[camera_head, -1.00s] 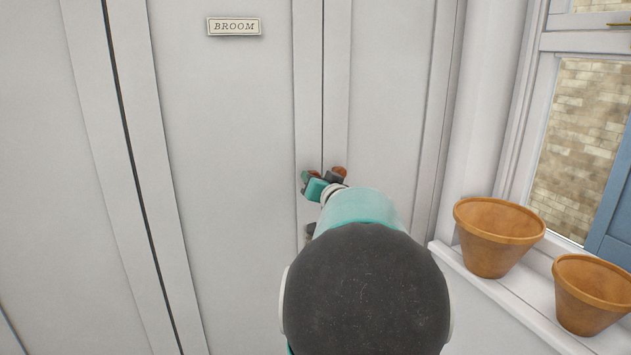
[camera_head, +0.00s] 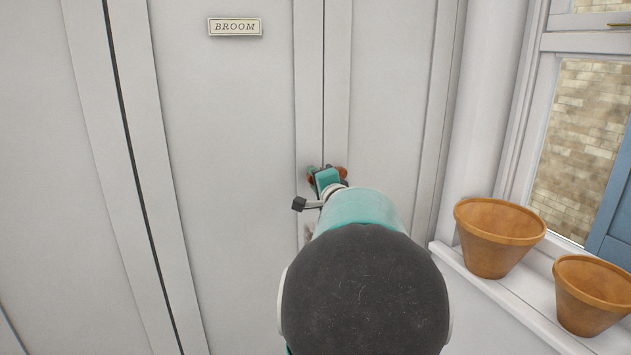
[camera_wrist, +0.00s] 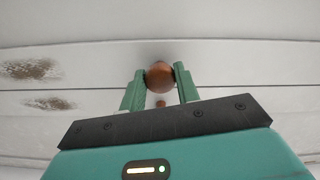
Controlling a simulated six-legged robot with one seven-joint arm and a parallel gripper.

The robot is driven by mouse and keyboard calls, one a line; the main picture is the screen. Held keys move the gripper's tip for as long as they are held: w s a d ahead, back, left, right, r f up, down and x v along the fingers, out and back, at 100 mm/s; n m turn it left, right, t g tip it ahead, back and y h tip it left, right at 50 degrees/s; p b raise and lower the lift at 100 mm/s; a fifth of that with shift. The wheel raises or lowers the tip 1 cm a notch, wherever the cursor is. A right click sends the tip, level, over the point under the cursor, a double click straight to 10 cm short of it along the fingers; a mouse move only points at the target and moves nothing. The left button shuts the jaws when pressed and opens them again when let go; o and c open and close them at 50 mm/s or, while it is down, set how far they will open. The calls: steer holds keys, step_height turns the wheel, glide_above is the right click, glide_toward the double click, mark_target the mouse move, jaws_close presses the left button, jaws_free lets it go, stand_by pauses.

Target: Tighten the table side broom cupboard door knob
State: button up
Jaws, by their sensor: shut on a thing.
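The broom cupboard door (camera_head: 225,150) is pale, shut and carries a BROOM label (camera_head: 235,27). My gripper (camera_wrist: 159,77) is shut on a round brown knob (camera_wrist: 159,74), with one green finger on each side. In the head view my gripper (camera_head: 319,177) is at the broom door's right edge, by the seam, and mostly hides the held knob. A second brown knob (camera_head: 341,172) shows just right of the seam on the neighbouring door. It also shows smaller below the held one in the wrist view (camera_wrist: 160,103). Any gap behind the held knob is not clear.
Two terracotta pots, one nearer the doors (camera_head: 492,240) and one nearer me (camera_head: 592,295), stand on the white window sill (camera_head: 500,300) at the right. Dark worn patches (camera_wrist: 30,68) mark the door surface near the seam. The space left of my arm is clear.

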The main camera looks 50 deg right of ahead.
steer(key=shift+m, duration=2)
steer(key=o, duration=1)
steer(key=shift+s, duration=0.15)
steer(key=v, duration=1.3)
steer(key=shift+s+a, duration=0.15)
steer(key=shift+s, duration=0.05)
